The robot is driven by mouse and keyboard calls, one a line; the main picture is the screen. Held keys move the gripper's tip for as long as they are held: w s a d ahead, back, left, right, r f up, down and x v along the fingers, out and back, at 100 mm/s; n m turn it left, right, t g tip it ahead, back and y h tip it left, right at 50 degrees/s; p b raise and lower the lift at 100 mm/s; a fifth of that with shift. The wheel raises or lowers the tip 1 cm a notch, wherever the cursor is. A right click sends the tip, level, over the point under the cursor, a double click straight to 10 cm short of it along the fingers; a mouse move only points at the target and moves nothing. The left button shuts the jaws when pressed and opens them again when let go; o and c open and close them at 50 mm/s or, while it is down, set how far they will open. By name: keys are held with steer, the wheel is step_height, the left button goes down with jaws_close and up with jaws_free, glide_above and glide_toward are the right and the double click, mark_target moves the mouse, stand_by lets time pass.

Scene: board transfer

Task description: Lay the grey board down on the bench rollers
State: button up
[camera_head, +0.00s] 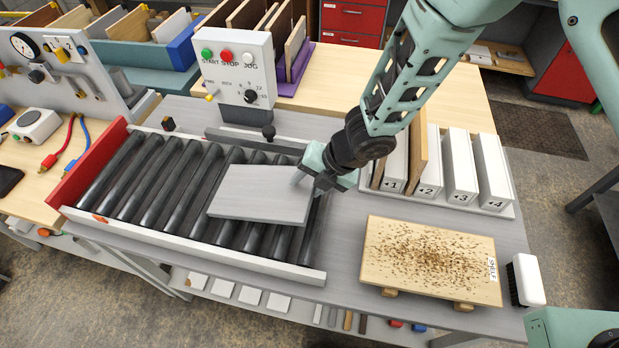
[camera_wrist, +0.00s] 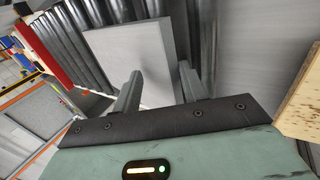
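The grey board (camera_head: 260,194) lies flat-looking across the bench rollers (camera_head: 150,180), over their right part. In the wrist view the board (camera_wrist: 130,52) stretches away from my gripper. My gripper (camera_head: 307,182) is at the board's right end, with its fingers pointing down toward it. In the wrist view my gripper (camera_wrist: 160,72) has its fingers well apart. The left finger overlaps the board in that view, and the right finger is just beside its edge, with a gap showing. The board's underside is hidden, so full contact with the rollers cannot be told.
A control box (camera_head: 238,70) stands behind the rollers. A speckled board marked SHELF (camera_head: 430,260) lies at the right, with a brush (camera_head: 527,280) beside it. A numbered rack (camera_head: 460,165) stands behind. A red rail (camera_head: 90,170) borders the rollers' left end.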

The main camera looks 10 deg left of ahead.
steer(key=shift+d, duration=0.1)
steer(key=shift+s+d+r, duration=0.1)
steer(key=shift+d+r, duration=0.2)
steer(key=shift+d, duration=0.45)
steer(key=shift+s+d+r, duration=0.1)
steer(key=shift+d+r, duration=0.2)
steer(key=shift+d, duration=0.4)
steer(key=o, duration=0.6)
steer(key=shift+w, duration=0.1)
steer(key=shift+c, duration=0.2)
step_height(320, 180, up, 8)
steer(key=d+p, duration=0.1)
steer(key=p, duration=0.4)
steer(key=shift+d+f+p, duration=0.2)
steer(key=shift+p, duration=0.15)
